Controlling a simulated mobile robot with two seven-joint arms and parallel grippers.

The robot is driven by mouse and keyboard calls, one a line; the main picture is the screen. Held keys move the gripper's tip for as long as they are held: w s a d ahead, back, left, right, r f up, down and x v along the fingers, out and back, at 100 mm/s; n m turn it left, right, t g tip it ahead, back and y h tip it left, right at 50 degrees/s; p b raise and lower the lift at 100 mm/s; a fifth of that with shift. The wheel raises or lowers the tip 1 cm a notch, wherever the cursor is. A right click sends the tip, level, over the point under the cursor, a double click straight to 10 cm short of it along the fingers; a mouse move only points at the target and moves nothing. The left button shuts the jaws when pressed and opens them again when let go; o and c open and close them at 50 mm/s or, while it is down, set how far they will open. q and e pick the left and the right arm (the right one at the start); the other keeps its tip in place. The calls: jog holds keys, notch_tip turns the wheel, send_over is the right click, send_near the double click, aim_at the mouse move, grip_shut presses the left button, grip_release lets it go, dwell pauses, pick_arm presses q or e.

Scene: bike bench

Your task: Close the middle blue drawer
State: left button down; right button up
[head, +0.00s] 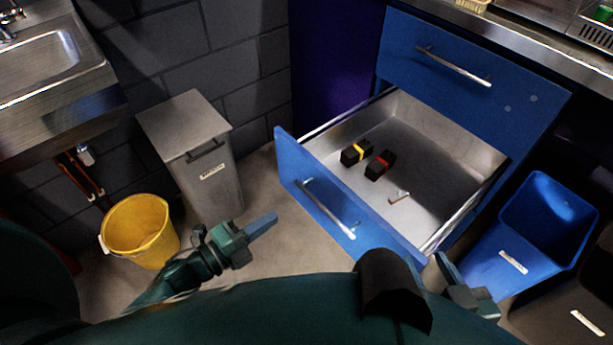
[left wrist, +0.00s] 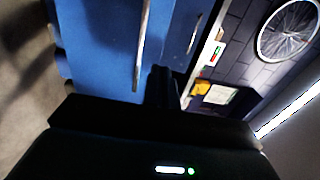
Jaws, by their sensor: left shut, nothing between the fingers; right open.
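The middle blue drawer (head: 312,215) is pulled far out below a shut blue drawer (head: 470,80). Its silver bar handle (head: 327,209) is on the front panel. Inside lie a black block with a yellow band (head: 355,152), a black block with a red band (head: 380,165) and a small light and red item (head: 398,197). My left gripper (head: 262,225) is shut and empty, left of the drawer front and apart from it. The left wrist view shows a blue front with a silver handle (left wrist: 142,50) beyond the fingers. My right gripper (head: 445,275) is open near the drawer's right front corner, partly hidden.
A blue bin (head: 520,245) stands right of the drawer. Bare floor shows between the grey bin and the drawer.

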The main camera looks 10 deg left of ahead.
aim_at(328, 181)
pick_arm(q)
jog(key=b+x, duration=0.1)
jog(key=x, duration=1.1)
jog(key=shift+w+d, duration=0.2)
jog(key=shift+d, duration=0.15)
jog(key=shift+w+d, duration=0.35)
jog(key=shift+w, duration=0.15)
pick_arm(e)
jog(key=shift+a+f+n, duration=0.15)
jog(key=shift+f+n, duration=0.15)
jog(key=shift+f, duration=0.6)
